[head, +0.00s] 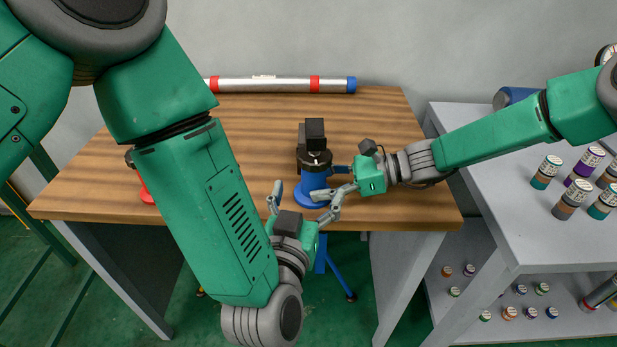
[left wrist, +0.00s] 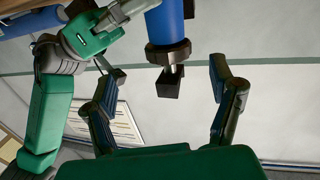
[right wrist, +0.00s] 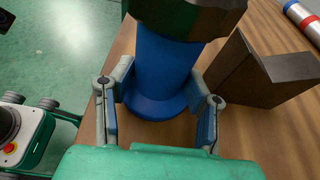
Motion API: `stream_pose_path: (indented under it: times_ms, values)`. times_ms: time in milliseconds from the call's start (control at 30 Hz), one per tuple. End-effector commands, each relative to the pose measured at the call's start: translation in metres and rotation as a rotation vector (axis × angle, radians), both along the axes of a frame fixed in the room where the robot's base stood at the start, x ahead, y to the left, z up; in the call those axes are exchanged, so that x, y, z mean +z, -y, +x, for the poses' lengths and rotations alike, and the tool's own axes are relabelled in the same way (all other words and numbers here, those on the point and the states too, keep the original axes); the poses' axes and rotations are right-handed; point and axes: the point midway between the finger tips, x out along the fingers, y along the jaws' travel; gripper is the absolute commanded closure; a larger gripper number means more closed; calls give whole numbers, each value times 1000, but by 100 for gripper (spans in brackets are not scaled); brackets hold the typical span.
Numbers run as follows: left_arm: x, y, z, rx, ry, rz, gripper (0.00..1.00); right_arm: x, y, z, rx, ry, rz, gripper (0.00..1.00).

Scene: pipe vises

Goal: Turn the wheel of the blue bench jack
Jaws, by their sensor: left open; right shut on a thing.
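The blue bench jack (head: 312,183) stands upright near the table's front edge, with a dark collar (head: 315,158) and dark block on top. My right gripper (head: 330,200) is low at its right side; in the right wrist view its fingers (right wrist: 158,108) are shut on the blue column (right wrist: 165,75). My left gripper (head: 300,208) is open just in front of the jack. In the left wrist view its fingers (left wrist: 164,82) are wide apart and empty, with the jack's blue and dark parts (left wrist: 168,52) beyond.
A silver pipe (head: 265,85) with red bands and a blue end lies at the back of the wooden table (head: 390,125). A red object (head: 146,197) is mostly hidden behind my left arm. A grey shelf (head: 470,150) with several small cans stands on the right.

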Motion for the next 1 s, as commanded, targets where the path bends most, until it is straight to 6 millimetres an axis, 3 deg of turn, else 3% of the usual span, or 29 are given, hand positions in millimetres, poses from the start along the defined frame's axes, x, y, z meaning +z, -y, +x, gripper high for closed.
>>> stream_pose_path:
  times_ms: [167, 300, 433, 567, 767, 1000]
  values:
    - [-38, 29, -29, -39, -268, -306, 23, 1, 0, 0, 1, 1, 3, 73]
    - [-57, 65, -61, -54, -577, -718, 23, 1, -1, 0, 1, 1, 2, 73]
    - [-52, 91, -78, -40, -827, -1115, 23, 1, -1, 0, 0, 1, 2, 73]
    - [-36, 99, -78, -7, -1023, -1497, 23, 1, -1, 0, 0, 1, 2, 73]
    - [-8, 74, -53, 44, -1216, -2041, 23, 1, -1, 1, 0, 1, 2, 73]
    - [7, 0, -15, 56, -1301, -2536, 23, 2, -1, 1, 0, 1, 3, 73]
